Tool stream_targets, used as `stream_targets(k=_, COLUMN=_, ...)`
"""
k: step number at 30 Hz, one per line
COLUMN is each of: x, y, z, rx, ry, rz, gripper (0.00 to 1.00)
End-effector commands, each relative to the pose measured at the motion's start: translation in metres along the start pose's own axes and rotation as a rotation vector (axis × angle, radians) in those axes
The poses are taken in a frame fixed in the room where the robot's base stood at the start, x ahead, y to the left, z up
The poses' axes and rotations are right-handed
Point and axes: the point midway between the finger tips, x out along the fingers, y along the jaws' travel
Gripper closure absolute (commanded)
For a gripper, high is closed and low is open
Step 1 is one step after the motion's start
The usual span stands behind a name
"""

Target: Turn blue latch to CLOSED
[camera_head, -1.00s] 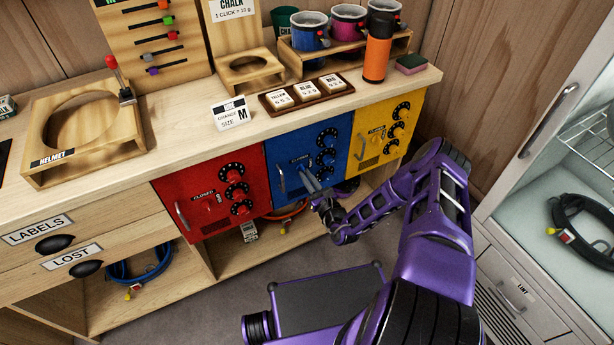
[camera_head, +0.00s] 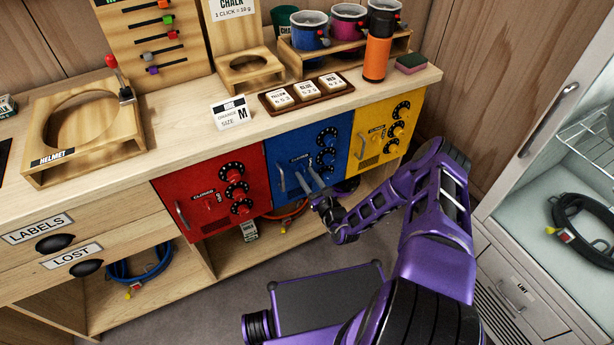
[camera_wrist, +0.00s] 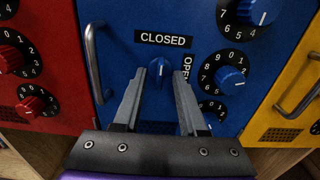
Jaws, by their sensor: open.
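The blue door (camera_head: 289,150) is in the middle of three small safe-like doors under the counter. Its blue latch knob (camera_wrist: 159,74) sits below the CLOSED label (camera_wrist: 163,39) and left of the OPEN label (camera_wrist: 187,70) in the wrist view. The knob's pale mark points up, towards CLOSED. My gripper (camera_wrist: 161,76) is open, with one finger on each side of the knob. I cannot tell whether either finger touches it. In the head view, my gripper (camera_head: 305,177) reaches the blue door, and its fingers hide part of the latch area.
A bar handle (camera_wrist: 94,62) stands out left of the latch, and number dials (camera_wrist: 222,78) are close on the right. The red door (camera_head: 205,195) and yellow door (camera_head: 385,128) flank the blue one. Cups and a bottle (camera_head: 377,58) stand on the counter above.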

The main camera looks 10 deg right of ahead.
Motion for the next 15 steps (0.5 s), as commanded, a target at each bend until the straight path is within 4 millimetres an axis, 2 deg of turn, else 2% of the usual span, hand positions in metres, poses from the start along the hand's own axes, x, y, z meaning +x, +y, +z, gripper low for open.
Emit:
stream_targets(k=5, x=-0.018, y=-0.001, z=0.0, rx=0.002, ry=0.002, rz=-0.002, gripper=0.59)
stream_targets(k=15, x=-0.099, y=-0.001, z=-0.001, rx=0.003, ry=0.003, rz=-0.003, gripper=0.59)
